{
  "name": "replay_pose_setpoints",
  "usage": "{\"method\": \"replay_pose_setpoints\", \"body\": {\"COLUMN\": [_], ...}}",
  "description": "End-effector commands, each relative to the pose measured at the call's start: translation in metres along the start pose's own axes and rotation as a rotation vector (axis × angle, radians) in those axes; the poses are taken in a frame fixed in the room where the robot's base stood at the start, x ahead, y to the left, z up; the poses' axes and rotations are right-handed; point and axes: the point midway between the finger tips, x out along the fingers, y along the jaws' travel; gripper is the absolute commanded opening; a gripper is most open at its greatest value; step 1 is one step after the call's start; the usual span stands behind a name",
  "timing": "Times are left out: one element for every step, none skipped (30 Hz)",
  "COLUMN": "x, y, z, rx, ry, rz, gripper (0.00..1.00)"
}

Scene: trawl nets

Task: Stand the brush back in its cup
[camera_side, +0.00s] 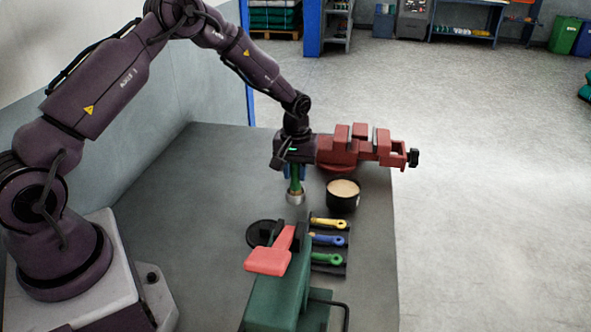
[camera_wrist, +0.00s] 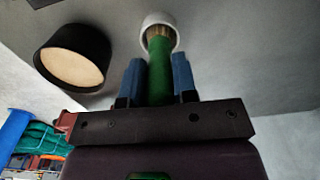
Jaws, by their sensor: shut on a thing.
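My gripper (camera_side: 295,174) points down over the table, with its two blue fingers shut on the green handle of the brush (camera_wrist: 158,80). The brush is upright, and its tan lower end (camera_wrist: 159,34) lines up with the mouth of the small white cup (camera_wrist: 146,22). In the side view the cup (camera_side: 295,199) stands on the table directly below my gripper. The tan end is at or inside the cup's rim; how deep it sits I cannot tell. The fingers partly hide the handle in the side view.
A black pot (camera_side: 343,203) with tan contents stands close right of the cup. A red vise (camera_side: 340,153) is behind. Yellow, blue and green-handled tools (camera_side: 328,240) lie in front. A green machine with a red lever (camera_side: 270,261) is nearest. The table left of the cup is clear.

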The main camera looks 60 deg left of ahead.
Motion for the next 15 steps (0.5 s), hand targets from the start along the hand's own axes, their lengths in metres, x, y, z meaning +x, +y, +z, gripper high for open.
{"method": "replay_pose_setpoints", "body": {"x": [-0.0005,-0.0008,-0.0009,-0.0009,-0.0009,-0.0004,0.0003,0.0013,0.0028,0.0027,0.0026,0.0025,0.0025,0.0024,0.0024], "y": [0.0002,0.0002,0.0002,0.0001,0.0001,0.0001,0.0,0.0,0.0,-0.0001,-0.0001,-0.0001,-0.0001,-0.0001,-0.0001], "z": [-0.0005,-0.0005,-0.0005,-0.0005,-0.0005,-0.0004,-0.0003,-0.0002,-0.0001,-0.0002,-0.0002,-0.0002,-0.0002,-0.0002,-0.0002], "rx": [0.0,0.0,0.0,0.0,0.0,0.0,0.0,-0.001,-0.001,-0.001,-0.001,-0.001,-0.001,-0.001,-0.001], "ry": [0.002,0.002,0.002,0.002,0.002,0.001,0.001,0.001,0.0,0.0,0.0,0.0,0.0,0.0,0.0], "rz": [0.001,0.001,0.001,0.001,0.001,0.001,0.0,0.0,0.0,0.0,0.0,0.0,0.0,0.0,0.0], "gripper": [0.03,0.03,0.03,0.03,0.03,0.03,0.03,0.03,0.03,0.31,0.38,0.47,0.52,0.52,0.52]}}
